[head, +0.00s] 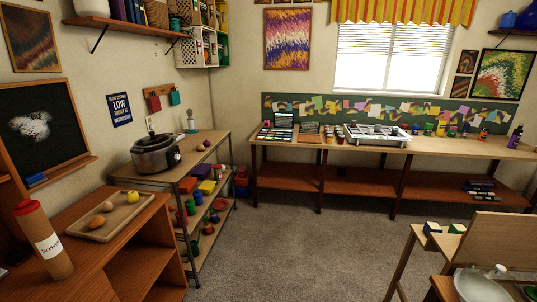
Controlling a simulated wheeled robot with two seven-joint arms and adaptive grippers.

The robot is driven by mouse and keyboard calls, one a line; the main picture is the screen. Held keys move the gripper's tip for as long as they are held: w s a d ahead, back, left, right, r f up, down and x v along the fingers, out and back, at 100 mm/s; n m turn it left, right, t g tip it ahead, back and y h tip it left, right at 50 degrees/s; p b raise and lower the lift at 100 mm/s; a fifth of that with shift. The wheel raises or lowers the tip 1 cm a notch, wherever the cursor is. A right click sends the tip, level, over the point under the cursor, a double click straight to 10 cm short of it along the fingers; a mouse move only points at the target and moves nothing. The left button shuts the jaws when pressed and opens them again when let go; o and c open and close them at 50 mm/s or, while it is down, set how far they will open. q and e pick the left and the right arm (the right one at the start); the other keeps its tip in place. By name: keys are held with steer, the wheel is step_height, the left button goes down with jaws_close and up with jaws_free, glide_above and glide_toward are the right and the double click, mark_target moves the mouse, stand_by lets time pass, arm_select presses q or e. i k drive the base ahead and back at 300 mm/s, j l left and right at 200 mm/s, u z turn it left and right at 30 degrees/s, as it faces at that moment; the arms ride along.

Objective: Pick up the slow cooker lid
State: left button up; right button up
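A dark slow cooker (157,158) with a metal-coloured body stands on the wooden-topped shelf unit at the left. Its lid (153,141) appears to sit on top, with a small knob in the middle. The lid is small in the view, so its exact seating is hard to tell. A second pale, dome-like thing (477,286) with a knob-like part lies at the bottom right, partly cut off by the frame; I cannot tell what it is. Neither of my grippers is in view.
A tray (84,232) with round food items and a red-capped cylinder (44,240) are on the near-left cabinet. A long table (365,152) runs along the far wall. A wooden stand (505,228) is at the right. Carpeted floor (300,240) between is clear.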

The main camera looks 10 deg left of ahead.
mark_target(153, 139)
steer(key=i+u, duration=0.1)
steer(key=i, duration=0.7)
steer(key=i+l+u, duration=0.15)
steer(key=i+u, duration=0.2)
steer(key=i, duration=0.4)
steer(key=i+u, duration=0.5)
steer(key=i+l+u, duration=0.1)
steer(key=i+u, duration=0.35)
steer(key=i+l+u, duration=0.3)
steer(key=u, duration=0.2)
steer(key=i+l+u, duration=0.35)
steer(key=u, duration=0.15)
